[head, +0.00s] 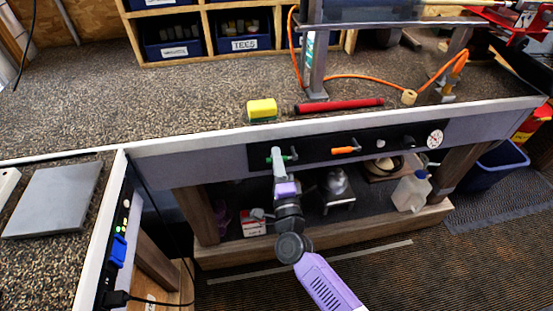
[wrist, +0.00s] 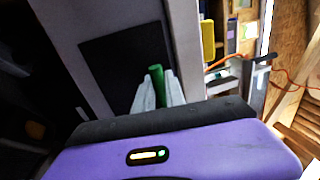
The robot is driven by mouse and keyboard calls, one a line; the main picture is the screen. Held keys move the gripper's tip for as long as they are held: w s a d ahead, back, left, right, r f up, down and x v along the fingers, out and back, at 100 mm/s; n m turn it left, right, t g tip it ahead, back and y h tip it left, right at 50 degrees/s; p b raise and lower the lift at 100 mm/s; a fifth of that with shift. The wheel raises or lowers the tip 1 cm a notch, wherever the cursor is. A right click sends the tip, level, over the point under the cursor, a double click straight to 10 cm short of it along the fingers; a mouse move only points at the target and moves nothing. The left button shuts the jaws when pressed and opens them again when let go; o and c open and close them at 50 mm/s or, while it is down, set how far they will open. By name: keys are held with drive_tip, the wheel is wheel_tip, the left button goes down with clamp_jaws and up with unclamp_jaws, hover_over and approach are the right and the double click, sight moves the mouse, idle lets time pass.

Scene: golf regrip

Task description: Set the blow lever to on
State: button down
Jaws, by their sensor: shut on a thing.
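A black control panel (head: 315,150) is set in the front of the workbench. A green lever (head: 293,156) is at its left end and an orange lever (head: 345,150) sits to its right. I cannot read any label saying which is the blow lever. My gripper (head: 278,157) is at the green lever, its fingers closed around it. In the wrist view the green handle (wrist: 157,74) stands between the two grey fingertips (wrist: 158,88). The fingers hide part of the lever, so its exact setting is hard to tell.
A round gauge (head: 435,138) and dark knob sit at the panel's right. A white jug (head: 411,191) stands on the shelf below. The floor in front is clear.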

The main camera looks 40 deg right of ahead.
drive_tip(key=shift+d, duration=0.1)
drive_tip(key=c, duration=1.4)
unclamp_jaws()
drive_tip(key=shift+s, duration=0.1)
drive_tip(key=b+v, duration=0.1)
drive_tip(key=v, duration=0.6)
drive_tip(key=shift+s+a+f, duration=0.1)
drive_tip(key=shift+s+a, duration=0.2)
